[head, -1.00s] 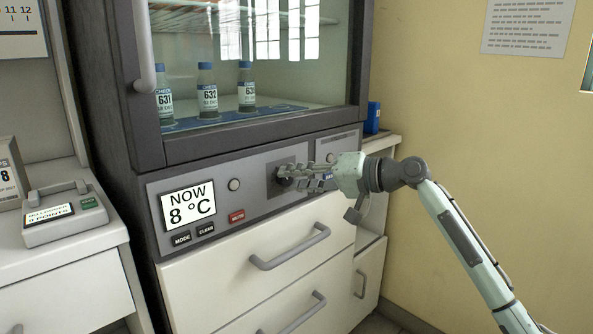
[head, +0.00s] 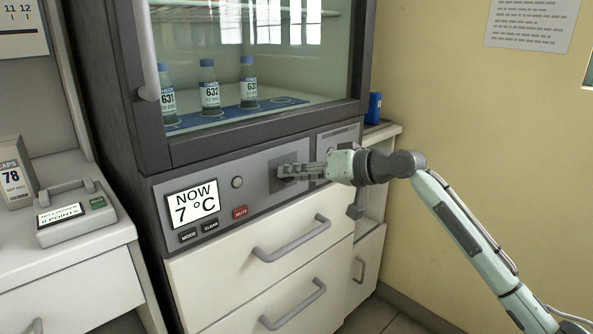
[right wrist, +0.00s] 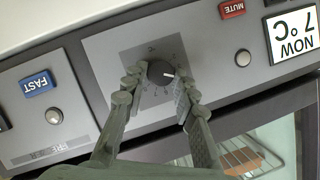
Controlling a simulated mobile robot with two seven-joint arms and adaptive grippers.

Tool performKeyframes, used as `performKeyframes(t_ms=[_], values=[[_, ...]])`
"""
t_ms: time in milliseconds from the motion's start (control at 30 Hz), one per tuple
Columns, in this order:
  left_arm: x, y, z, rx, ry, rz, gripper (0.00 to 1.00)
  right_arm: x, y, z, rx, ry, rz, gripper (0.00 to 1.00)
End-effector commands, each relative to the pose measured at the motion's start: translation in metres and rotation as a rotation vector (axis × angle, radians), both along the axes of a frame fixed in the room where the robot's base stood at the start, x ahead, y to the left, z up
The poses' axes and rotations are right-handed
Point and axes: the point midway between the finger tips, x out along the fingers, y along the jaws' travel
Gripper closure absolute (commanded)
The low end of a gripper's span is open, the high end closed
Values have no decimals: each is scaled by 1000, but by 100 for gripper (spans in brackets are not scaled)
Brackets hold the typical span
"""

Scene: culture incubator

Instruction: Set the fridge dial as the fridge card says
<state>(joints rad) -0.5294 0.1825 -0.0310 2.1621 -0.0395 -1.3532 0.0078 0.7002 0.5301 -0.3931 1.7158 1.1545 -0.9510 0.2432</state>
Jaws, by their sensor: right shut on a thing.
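The fridge dial is a dark round knob (right wrist: 160,73) with a white pointer mark, on a grey square plate with small markings. My right gripper (right wrist: 154,88) is shut on the dial, with one finger on each side of it. In the head view my right gripper (head: 290,171) reaches the panel from the right and hides most of the dial. The fridge display (head: 191,203) reads "NOW 7 °C"; it also shows upside down in the right wrist view (right wrist: 292,36). I cannot make out a fridge card for certain. My left gripper is not in view.
Several labelled bottles (head: 209,88) stand behind the glass door. A drawer handle (head: 291,238) juts out below. A printed sheet (head: 532,22) hangs on the wall.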

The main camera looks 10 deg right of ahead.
Motion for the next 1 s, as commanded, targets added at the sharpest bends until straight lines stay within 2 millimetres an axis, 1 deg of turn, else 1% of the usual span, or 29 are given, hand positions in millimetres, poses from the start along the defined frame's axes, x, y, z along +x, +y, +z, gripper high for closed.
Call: performKeyframes(t_ms=[367,400,533,833,933,1000], values=[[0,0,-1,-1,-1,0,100,-1,1,-2,-3,1,1,100],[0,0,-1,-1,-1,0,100,-1,1,-2,-3,2,1,68],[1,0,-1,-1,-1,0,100,0,1,-1,-2,1,1,52],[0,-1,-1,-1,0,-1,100,-1,-1,0,-1,-1,0,52],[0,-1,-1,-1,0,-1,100,-5,-6,2,-1,-1,-2,52],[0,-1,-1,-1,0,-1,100,-11,-13,5,-1,-1,-2,52]])
